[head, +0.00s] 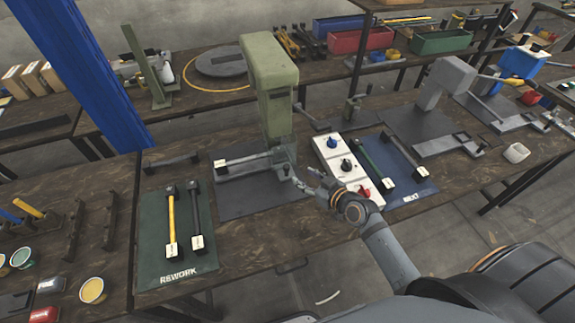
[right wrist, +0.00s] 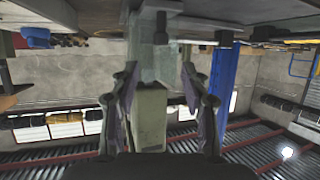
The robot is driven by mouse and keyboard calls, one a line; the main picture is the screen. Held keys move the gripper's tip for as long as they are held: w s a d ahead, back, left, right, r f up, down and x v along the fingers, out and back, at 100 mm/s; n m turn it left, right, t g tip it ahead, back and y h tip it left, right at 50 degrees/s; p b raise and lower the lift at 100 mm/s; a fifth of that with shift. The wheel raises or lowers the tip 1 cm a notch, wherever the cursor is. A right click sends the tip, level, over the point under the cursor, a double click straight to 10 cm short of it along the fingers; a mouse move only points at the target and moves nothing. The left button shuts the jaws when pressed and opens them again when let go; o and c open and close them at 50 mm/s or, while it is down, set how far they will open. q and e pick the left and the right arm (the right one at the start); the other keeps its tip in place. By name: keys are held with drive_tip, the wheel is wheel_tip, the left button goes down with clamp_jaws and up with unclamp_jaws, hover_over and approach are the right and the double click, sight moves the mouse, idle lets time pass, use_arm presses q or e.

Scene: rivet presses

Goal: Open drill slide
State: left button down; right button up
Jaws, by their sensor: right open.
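The green drill press (head: 268,80) stands on a dark base plate (head: 250,198) in the middle of the bench. A grey slide fixture (head: 250,168) lies at its foot, with a white-tagged dark part (head: 221,162) at its left end. My right gripper (head: 304,181) is open and empty, just right of the fixture's right end, fingers pointing toward it. I cannot tell whether it touches anything. In the right wrist view, which looks upside down, the press column (right wrist: 150,118) shows between the spread fingers of my right gripper (right wrist: 158,78). My left gripper is not in view.
A white control box (head: 345,165) with knobs stands close behind my right gripper. A green REWORK mat (head: 160,260) with yellow and black handled parts lies left; a blue NEXT mat (head: 425,190) lies right. A grey press (head: 445,85) stands farther right.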

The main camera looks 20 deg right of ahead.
sight(288, 167)
drive_tip(key=x, duration=0.4)
drive_tip(key=shift+w+a, duration=0.2)
drive_tip(key=shift+w, duration=0.05)
drive_tip(key=x, duration=0.5)
drive_tip(key=shift+f, duration=0.15)
drive_tip(key=shift+c, duration=0.6)
drive_tip(key=c, duration=0.7)
clamp_jaws()
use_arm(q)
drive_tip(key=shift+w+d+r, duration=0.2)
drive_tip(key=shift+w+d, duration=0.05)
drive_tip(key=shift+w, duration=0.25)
